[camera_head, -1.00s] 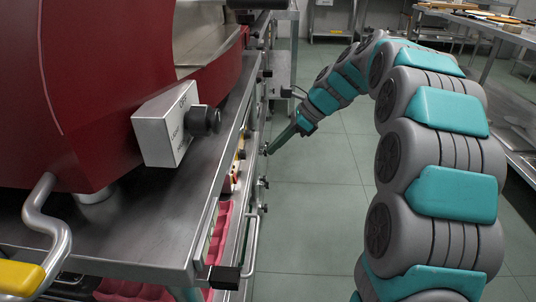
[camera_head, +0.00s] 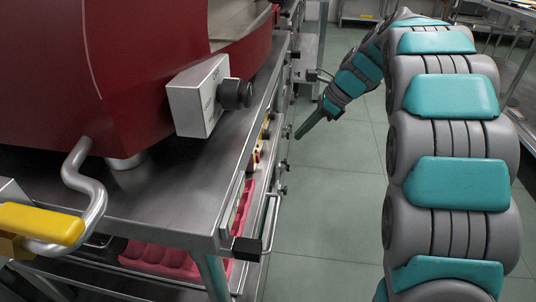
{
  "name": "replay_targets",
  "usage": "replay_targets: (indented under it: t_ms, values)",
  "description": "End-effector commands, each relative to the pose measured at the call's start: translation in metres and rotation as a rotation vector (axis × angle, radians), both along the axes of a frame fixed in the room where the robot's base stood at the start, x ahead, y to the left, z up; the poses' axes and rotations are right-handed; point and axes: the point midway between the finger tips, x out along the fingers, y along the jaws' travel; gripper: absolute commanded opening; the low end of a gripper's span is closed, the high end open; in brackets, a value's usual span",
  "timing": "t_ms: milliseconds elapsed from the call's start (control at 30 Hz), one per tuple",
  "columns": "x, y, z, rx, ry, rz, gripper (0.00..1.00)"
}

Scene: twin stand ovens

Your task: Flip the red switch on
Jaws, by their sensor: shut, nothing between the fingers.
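My gripper (camera_head: 302,132) is at the end of my arm, right of the oven stand's front edge, near the small dark knobs. Its narrow teal fingers are shut and empty, pointing down and left. A small gap shows between the fingertips and the nearest knob (camera_head: 287,130). A small red and yellow control (camera_head: 256,155) shows on the stand's front, left of the fingertips. It may be the red switch, but it is seen at a steep angle and too small to tell its position.
A big red oven (camera_head: 150,75) stands on the steel top (camera_head: 165,195). A white box with a black knob (camera_head: 200,100) juts from it. A yellow-gripped handle (camera_head: 45,222) is at lower left. A bar handle (camera_head: 270,222) sticks out in front. The tiled floor (camera_head: 335,200) is clear.

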Motion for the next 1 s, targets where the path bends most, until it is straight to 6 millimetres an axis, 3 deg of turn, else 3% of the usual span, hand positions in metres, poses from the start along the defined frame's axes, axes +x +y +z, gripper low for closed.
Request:
replay_targets:
  t_ms: [567, 767, 1000]
  values:
    - [0.001, 0.002, -0.006, -0.008, 0.004, 0.0, 0.0]
    - [0.004, 0.016, -0.028, -0.01, 0.004, 0.001, 0.0]
    - [0.008, 0.041, -0.069, -0.01, 0.007, 0.001, 0.0]
